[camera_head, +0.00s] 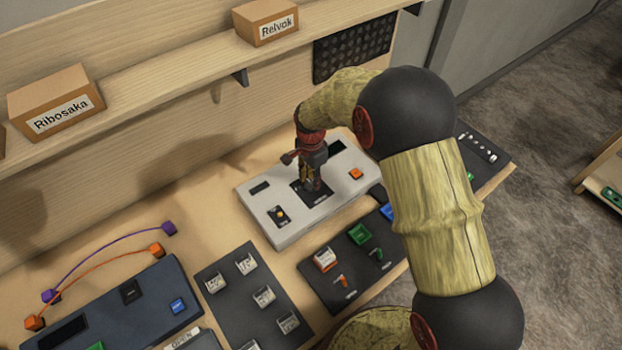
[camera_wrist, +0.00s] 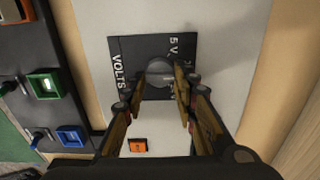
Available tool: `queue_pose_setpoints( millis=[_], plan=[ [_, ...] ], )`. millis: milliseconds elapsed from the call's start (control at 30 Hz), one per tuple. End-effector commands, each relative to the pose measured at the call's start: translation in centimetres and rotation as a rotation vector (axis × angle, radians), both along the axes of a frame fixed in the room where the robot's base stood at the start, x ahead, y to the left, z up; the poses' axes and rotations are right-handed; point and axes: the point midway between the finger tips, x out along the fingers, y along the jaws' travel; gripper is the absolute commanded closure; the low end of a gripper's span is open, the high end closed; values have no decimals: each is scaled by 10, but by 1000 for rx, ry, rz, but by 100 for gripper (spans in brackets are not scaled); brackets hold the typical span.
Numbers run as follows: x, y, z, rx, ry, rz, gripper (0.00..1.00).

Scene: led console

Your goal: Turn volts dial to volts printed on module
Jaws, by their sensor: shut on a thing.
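The volts dial (camera_wrist: 160,73) is a grey round knob on a black plate (camera_wrist: 125,50) marked "VOLTS", with "5 V" at its right side. Other markings are partly covered. The plate is on the white console (camera_head: 285,228). My gripper (camera_head: 312,186) points down over this plate and hides the dial in the head view. In the wrist view my gripper (camera_wrist: 162,86) has its fingers on both sides of the knob, shut on it. Small labelled modules (camera_head: 247,264) sit on a dark panel, but their print is too small to read.
The console also has an orange button (camera_head: 356,173) and a small yellow knob (camera_head: 280,214). A dark panel (camera_head: 335,290) with green, blue and orange parts lies in front. Orange and purple cables (camera_head: 110,258) lie at left. Boxes stand on the shelf (camera_head: 180,90) above.

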Motion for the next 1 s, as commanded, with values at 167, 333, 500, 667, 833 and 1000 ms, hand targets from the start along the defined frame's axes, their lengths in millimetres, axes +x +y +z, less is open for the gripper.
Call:
queue_pose_setpoints(
  millis=[167,333,500,667,833,1000],
  plan=[
    [1,1,1,1,-3,-2,97],
    [1,1,1,1,-3,-2,97],
    [1,0,1,1,-3,-1,63],
    [1,0,1,1,-2,-1,54],
    [0,0,0,1,-1,-1,53],
    [0,0,2,1,-1,-1,53]
  ],
)
